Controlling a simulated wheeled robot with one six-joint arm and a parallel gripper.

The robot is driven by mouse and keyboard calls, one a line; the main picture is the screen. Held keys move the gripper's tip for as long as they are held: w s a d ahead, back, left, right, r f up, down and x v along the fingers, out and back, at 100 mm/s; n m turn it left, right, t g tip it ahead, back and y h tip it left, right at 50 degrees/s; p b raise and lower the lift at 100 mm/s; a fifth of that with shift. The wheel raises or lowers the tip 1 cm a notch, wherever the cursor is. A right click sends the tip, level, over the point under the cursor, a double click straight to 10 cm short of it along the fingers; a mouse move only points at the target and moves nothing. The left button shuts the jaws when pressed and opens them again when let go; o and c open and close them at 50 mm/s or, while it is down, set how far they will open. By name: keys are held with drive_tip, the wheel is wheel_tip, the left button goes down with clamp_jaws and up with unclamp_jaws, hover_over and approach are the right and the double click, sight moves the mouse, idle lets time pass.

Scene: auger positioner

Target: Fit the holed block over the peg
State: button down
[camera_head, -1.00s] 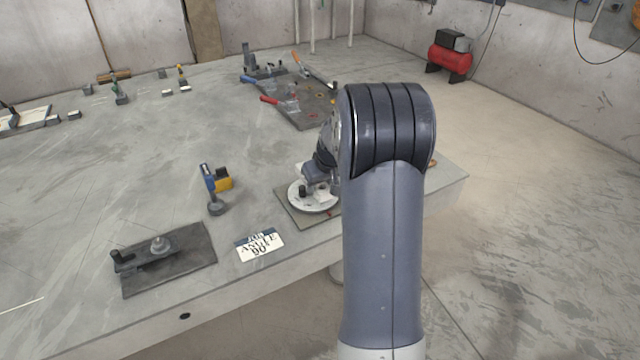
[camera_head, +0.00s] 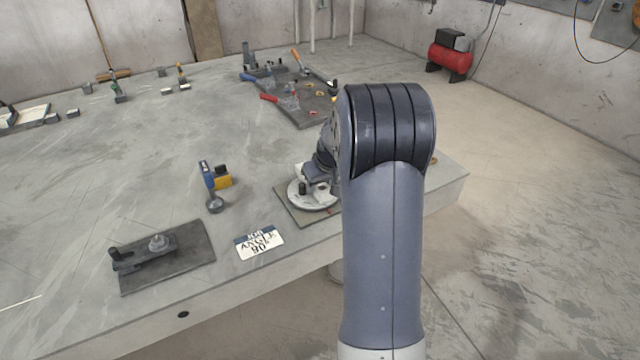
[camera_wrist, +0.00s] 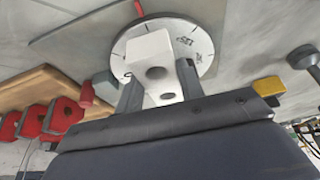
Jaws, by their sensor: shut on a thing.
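The holed block (camera_wrist: 148,50) is pale, with a dark round opening in its top and a grey oval on its near face. My gripper (camera_wrist: 160,88) has one finger on each side of it and is shut on it. The block is at a round white dial (camera_wrist: 202,45) with printed marks and a red line. In the head view the dial (camera_head: 297,200) sits on a plate near the table's front edge, with my gripper (camera_head: 316,182) low over it, partly behind my arm. I cannot pick out the peg surely, nor tell whether the block is around it.
A label card (camera_head: 260,243) and a dark plate with a clamp (camera_head: 190,262) lie to the left. A blue and yellow tool (camera_head: 216,178) stands behind the card. A board with red-handled tools (camera_head: 300,105) lies farther back.

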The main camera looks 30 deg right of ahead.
drive_tip(key=shift+f+b, duration=0.7)
drive_tip(key=shift+f, duration=0.1)
drive_tip(key=c, duration=1.3)
unclamp_jaws()
drive_tip(key=o, duration=0.4)
drive_tip(key=shift+o, duration=0.3)
drive_tip(key=shift+s+f, duration=0.1)
drive_tip(key=shift+f, duration=0.05)
drive_tip(key=v, duration=1.1)
